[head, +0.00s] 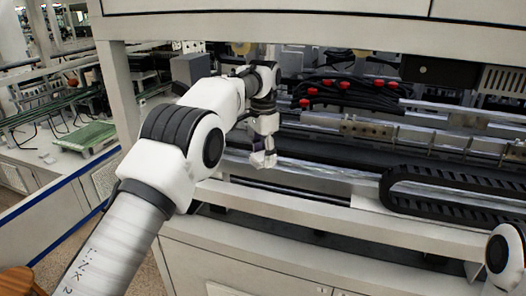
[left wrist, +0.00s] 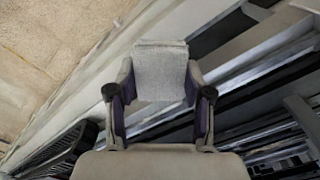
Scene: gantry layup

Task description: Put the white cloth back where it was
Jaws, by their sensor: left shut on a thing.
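The white cloth (left wrist: 160,68) shows in the left wrist view as a pale, folded, roughly square piece between my left gripper's fingers. My left gripper (left wrist: 160,92) is shut on it, with one finger on each side. In the head view my left gripper (head: 263,154) points down over the front rail of the gantry machine. The cloth is too small there to tell apart from the fingertips. Whether it touches the machine below cannot be told. My right gripper is out of view; only a piece of my right arm shows at the lower right.
The gantry machine has long metal rails (head: 400,130), a black cable chain (head: 450,190) and black cables with red clips (head: 345,86). A pale front ledge (head: 330,215) runs below my gripper. A post (head: 118,95) stands at the left. A bench with a green board (head: 88,138) is farther left.

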